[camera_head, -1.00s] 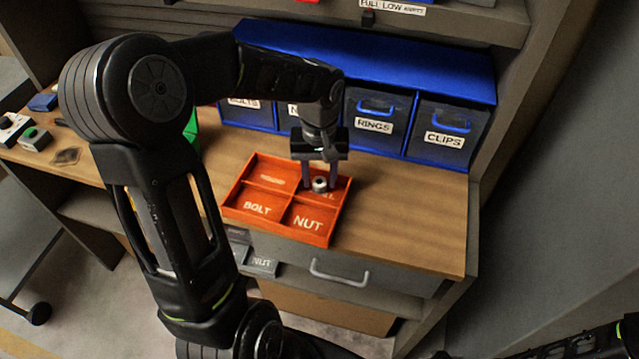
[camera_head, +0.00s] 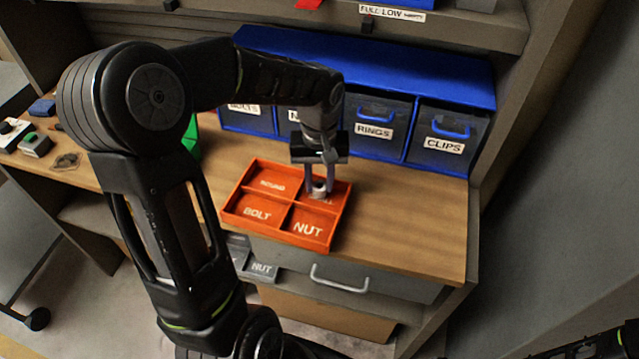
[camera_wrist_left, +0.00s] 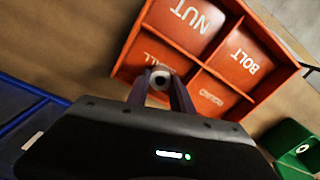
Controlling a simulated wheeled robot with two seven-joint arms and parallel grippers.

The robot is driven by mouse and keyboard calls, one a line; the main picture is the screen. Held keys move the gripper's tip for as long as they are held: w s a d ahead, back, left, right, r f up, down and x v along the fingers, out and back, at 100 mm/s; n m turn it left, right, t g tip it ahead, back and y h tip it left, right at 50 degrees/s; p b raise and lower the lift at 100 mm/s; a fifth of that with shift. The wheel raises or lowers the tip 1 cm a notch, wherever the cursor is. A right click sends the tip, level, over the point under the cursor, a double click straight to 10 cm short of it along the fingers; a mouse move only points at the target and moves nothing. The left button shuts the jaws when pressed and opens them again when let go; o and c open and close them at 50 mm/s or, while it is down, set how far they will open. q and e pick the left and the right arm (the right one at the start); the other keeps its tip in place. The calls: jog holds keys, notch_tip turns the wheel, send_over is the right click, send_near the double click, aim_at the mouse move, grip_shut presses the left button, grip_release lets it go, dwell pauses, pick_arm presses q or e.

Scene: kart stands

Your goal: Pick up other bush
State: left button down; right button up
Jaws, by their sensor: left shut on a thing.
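The bush (camera_head: 319,187) is a small grey ring with a dark hole, at the back right compartment of the orange tray (camera_head: 232,212). My left gripper (camera_head: 319,188) points down over that compartment and is shut on the bush, one finger on each side. In the left wrist view the bush (camera_wrist_left: 160,80) shows between the fingertips, over the compartment whose label is partly hidden. Whether it touches the tray floor I cannot tell. My right gripper is not in view.
The bench top (camera_head: 410,215) right of the tray is clear. A shelf overhangs the back.

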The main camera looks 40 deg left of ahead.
aim_at(319, 186)
pick_arm(q)
notch_tip(319, 186, up, 10)
jog(key=shift+f+b, duration=0.25)
jog(key=shift+b, duration=0.2)
dwell(0.4)
